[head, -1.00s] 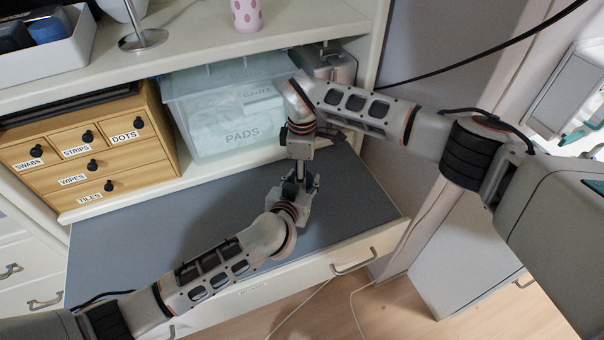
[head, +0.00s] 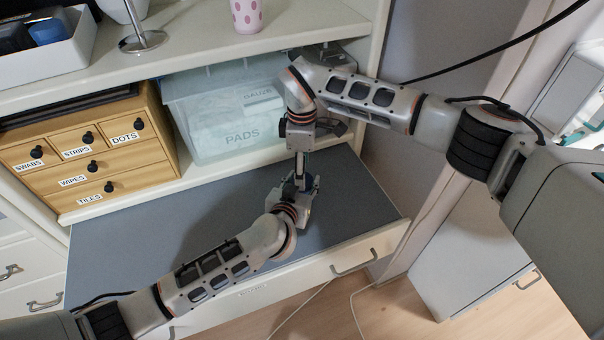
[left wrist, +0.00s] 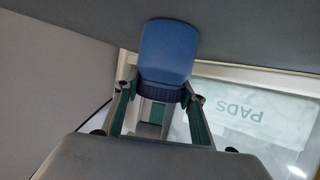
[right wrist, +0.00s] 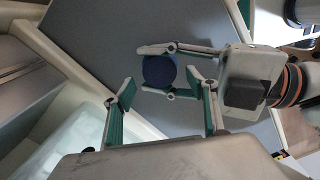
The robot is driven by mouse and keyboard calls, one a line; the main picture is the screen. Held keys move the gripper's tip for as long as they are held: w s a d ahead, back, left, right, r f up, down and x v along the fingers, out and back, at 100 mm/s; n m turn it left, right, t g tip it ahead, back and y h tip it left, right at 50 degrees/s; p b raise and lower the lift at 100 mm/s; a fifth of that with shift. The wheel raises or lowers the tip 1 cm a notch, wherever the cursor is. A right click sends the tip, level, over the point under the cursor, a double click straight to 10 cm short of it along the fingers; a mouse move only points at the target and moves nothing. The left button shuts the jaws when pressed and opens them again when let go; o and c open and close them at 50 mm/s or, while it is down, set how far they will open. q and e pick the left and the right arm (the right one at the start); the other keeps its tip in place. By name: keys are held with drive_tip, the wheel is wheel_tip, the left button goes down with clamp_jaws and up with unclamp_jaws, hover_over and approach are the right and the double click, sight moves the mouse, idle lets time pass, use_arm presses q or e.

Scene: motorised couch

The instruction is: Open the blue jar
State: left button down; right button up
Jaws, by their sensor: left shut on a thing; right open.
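The blue jar (left wrist: 168,50) has a darker ridged lid (left wrist: 162,93), seen upside down in the left wrist view. My left gripper (left wrist: 161,88) is shut on the jar, its fingers on either side near the lid. In the right wrist view the round lid top (right wrist: 159,71) shows between the left gripper's fingers. My right gripper (right wrist: 160,84) is open above the jar, fingers apart on two sides of the lid; I cannot tell any contact. In the head view both grippers meet over the drawer top, and only a sliver of blue (head: 316,182) shows.
The grey surface (head: 150,235) of the pulled-out board is bare around the grippers. Behind it stand a wooden drawer box (head: 90,150) and a clear bin (head: 215,115) labelled PADS. A shelf (head: 200,40) lies above, with a spotted cup (head: 246,15) on it.

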drive_tip(key=shift+r, duration=0.75)
drive_tip(key=shift+c, duration=0.3)
wheel_tip(320, 180, up, 3)
drive_tip(key=m, duration=0.3)
drive_tip(key=shift+r, duration=0.1)
drive_tip(key=shift+f, duration=3.9)
drive_tip(key=c, duration=1.1)
drive_tip(key=shift+n, duration=1.6)
drive_tip(key=shift+c, duration=0.2)
drive_tip(key=shift+s, duration=0.1)
